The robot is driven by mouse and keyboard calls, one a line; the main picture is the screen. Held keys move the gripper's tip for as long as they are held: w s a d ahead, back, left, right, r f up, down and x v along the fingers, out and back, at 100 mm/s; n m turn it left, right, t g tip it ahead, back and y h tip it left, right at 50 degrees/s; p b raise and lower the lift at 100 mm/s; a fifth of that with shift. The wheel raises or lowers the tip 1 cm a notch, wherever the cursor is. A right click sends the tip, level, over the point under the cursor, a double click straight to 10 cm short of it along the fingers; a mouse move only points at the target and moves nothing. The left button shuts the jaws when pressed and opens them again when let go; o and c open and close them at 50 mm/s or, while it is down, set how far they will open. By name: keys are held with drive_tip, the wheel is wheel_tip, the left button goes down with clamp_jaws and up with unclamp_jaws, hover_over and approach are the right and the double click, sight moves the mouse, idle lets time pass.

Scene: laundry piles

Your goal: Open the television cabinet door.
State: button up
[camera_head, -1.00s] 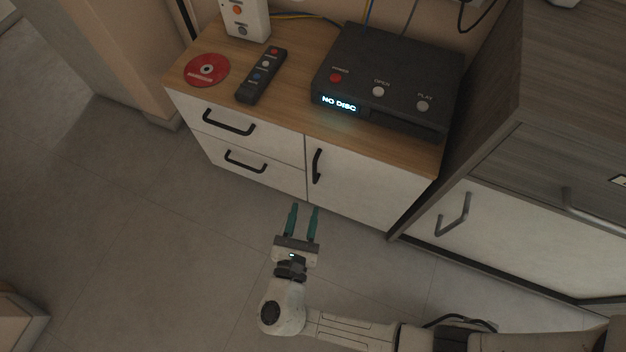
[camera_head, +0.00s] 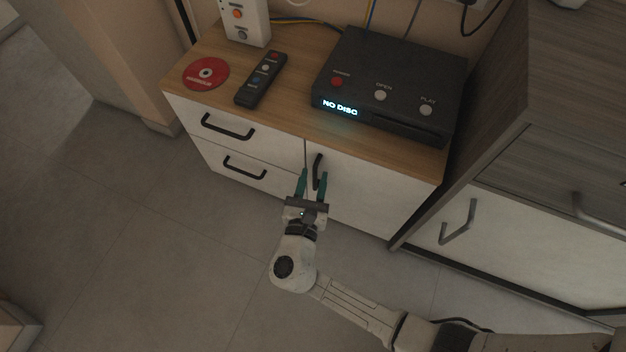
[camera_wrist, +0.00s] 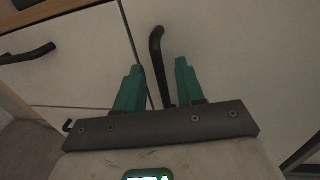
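The television cabinet has a white door (camera_head: 372,190) on its right half, closed flush with the front. A black vertical handle (camera_head: 317,168) sits near the door's left edge. My gripper (camera_head: 313,174) is open, its two teal fingers pointing at the door. In the head view the fingertips lie on either side of the handle. In the wrist view the handle (camera_wrist: 157,55) shows between the two fingers, which are apart from it on both sides. How deep the handle reaches between the fingers is hard to tell.
Two drawers with black handles (camera_head: 227,127) are left of the door. On the wooden top are a red disc (camera_head: 205,74), a remote (camera_head: 261,79) and a black player (camera_head: 388,84) reading "NO DISC". A grey cabinet (camera_head: 560,130) stands close on the right. Floor in front is clear.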

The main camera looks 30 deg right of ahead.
drive_tip(key=shift+c, duration=0.5)
clamp_jaws()
